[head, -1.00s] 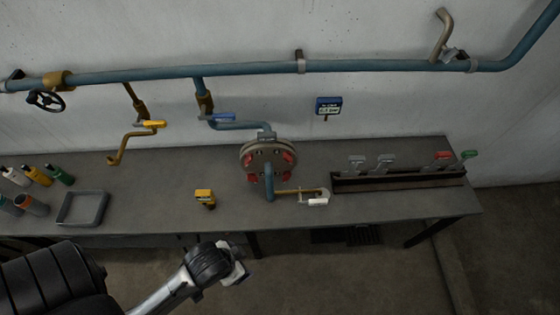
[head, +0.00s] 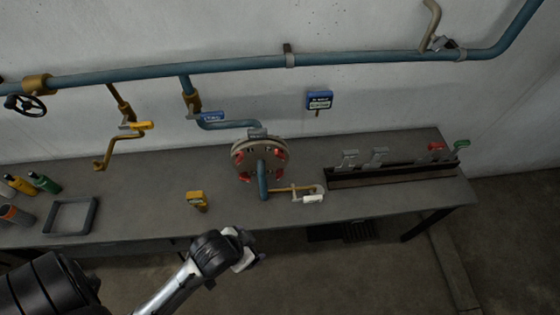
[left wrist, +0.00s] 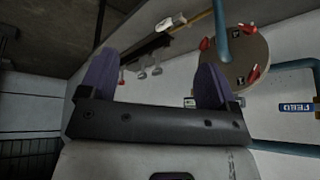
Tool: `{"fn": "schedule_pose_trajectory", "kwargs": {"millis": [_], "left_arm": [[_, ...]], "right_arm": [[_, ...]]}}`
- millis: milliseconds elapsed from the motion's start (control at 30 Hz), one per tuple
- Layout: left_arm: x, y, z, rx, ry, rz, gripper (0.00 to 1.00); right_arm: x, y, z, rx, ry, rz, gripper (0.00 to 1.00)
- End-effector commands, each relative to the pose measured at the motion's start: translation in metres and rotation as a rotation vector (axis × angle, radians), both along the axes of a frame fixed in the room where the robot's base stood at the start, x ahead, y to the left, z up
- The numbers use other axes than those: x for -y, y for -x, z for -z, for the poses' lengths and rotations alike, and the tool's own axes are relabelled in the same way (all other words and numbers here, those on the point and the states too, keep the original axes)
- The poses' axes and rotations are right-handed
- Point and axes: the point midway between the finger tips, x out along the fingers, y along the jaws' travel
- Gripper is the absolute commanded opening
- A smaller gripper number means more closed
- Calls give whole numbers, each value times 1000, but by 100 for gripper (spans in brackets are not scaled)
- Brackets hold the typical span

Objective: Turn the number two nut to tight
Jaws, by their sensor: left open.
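The round grey-brown flange (head: 251,163) stands upright on the bench, with several red nuts (head: 281,156) around its face and a blue pipe (head: 262,180) coming out of its front. I cannot read which nut is number two. My left gripper (head: 250,256) is in front of the bench's front edge, below the flange in the head view and apart from it. In the left wrist view its two purple fingers (left wrist: 155,75) are spread with nothing between them. The flange (left wrist: 243,58) shows there beyond the right finger, with red nuts (left wrist: 254,74). My right gripper is not in view.
On the bench (head: 350,205) are a yellow device (head: 197,200), a grey tray (head: 93,215), several bottles (head: 40,182) and a dark rack (head: 395,178) with levers. A brass rod with a white-handled end (head: 313,198) sticks out right of the flange. Blue pipework (head: 240,63) crosses the wall.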

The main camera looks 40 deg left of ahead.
Motion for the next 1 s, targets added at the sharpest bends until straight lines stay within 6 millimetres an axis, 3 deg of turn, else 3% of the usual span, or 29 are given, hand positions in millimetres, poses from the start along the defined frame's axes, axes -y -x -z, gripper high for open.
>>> {"fn": "schedule_pose_trajectory", "kwargs": {"millis": [33, 233, 400, 500, 600, 767, 1000], "left_arm": [[4, -20, 6, 53, 5, 7, 83], [16, -86, 29, 129, -38, 25, 83], [0, -145, 64, 162, -274, -43, 83], [-15, -170, 80, 188, -439, -102, 83], [-30, -186, 93, 228, -624, -159, 83], [-47, -194, 107, 320, -905, -203, 83], [-53, -206, 93, 544, -1134, -223, 83]], "right_arm": [[0, 0, 20, -1, 0, 0, 100], [-1, 0, 54, -1, -3, 2, 100], [-2, 0, 77, -3, -7, 5, 100], [-3, 0, 84, -2, -9, 6, 100], [-3, 0, 86, -3, -11, 8, 100], [-3, 0, 84, -2, -12, 8, 100], [-3, 0, 83, -1, -9, 5, 100]]}}
